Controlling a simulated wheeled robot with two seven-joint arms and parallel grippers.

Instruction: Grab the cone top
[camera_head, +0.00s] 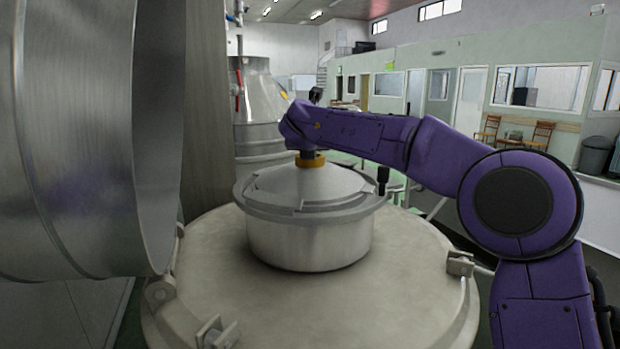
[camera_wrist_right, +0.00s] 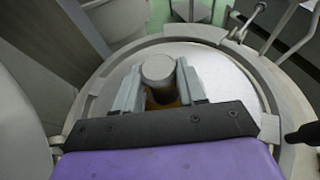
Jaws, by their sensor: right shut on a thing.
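The cone top (camera_head: 308,184) is a shallow grey metal cone lid with a flat rim. It sits on the short metal neck (camera_head: 308,243) of a large round vessel. My right gripper (camera_head: 309,160) is above the cone's peak, pointing down. In the right wrist view, my right gripper's two grey fingers (camera_wrist_right: 158,88) are shut on the round knob (camera_wrist_right: 158,69) at the top of the cone. An orange band shows below the knob. The cone's sloped surface (camera_wrist_right: 215,75) spreads out around it. My left gripper is not in view.
A large shiny metal cylinder (camera_head: 80,130) fills the left side, close to the vessel. The vessel's wide pale top (camera_head: 390,285) has clamps at its edge. Another metal tank (camera_head: 258,110) stands behind. Chairs and a bin are far right.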

